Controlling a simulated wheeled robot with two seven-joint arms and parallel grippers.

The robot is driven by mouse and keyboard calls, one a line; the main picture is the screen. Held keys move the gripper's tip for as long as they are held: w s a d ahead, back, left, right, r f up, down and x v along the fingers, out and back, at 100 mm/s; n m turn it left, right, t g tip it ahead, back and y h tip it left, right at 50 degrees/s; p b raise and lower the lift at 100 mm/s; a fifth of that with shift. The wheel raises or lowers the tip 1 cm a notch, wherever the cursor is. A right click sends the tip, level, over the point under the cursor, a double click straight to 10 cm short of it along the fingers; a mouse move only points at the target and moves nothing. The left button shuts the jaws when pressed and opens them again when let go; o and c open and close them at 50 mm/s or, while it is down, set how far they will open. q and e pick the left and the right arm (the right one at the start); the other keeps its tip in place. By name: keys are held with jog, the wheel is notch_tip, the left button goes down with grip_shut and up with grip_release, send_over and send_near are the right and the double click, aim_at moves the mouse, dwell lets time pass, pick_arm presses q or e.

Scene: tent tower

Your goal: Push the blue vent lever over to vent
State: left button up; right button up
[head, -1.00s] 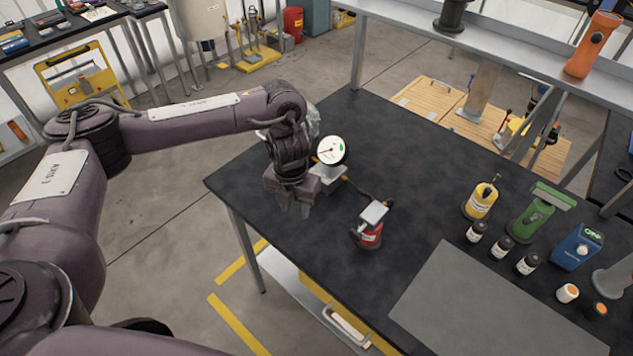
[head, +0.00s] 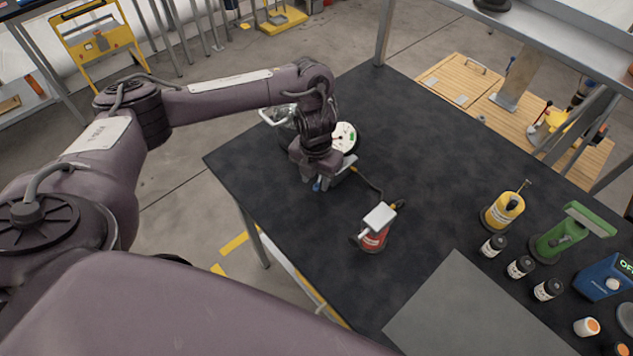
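A small bit of blue (head: 316,187), which looks like the vent lever, shows just below my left gripper (head: 322,183) in the head view. The gripper points down over the left part of the dark table, in front of the round white gauge (head: 344,135). The gripper hides most of the lever and its mount. I cannot tell whether it touches the lever or whether its fingers are apart. A hose runs from beside the gauge to a red device with a pale top (head: 373,236). My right gripper is not in view.
A yellow bottle (head: 502,211), a green device (head: 557,238), a blue device (head: 602,278) and several small jars stand on the right of the table (head: 430,150). A grey mat (head: 465,310) lies at the front. The table's middle is clear.

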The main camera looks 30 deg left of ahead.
pick_arm(q)
jog(key=shift+w+f, duration=0.25)
jog(key=shift+f, duration=0.85)
jog(key=shift+s+r, duration=0.1)
jog(key=shift+s, duration=0.05)
jog(key=shift+c, duration=0.4)
grip_shut()
jog(key=shift+d+n, duration=0.3)
jog(key=shift+n, duration=0.4)
jog(key=shift+o, duration=0.4)
grip_release()
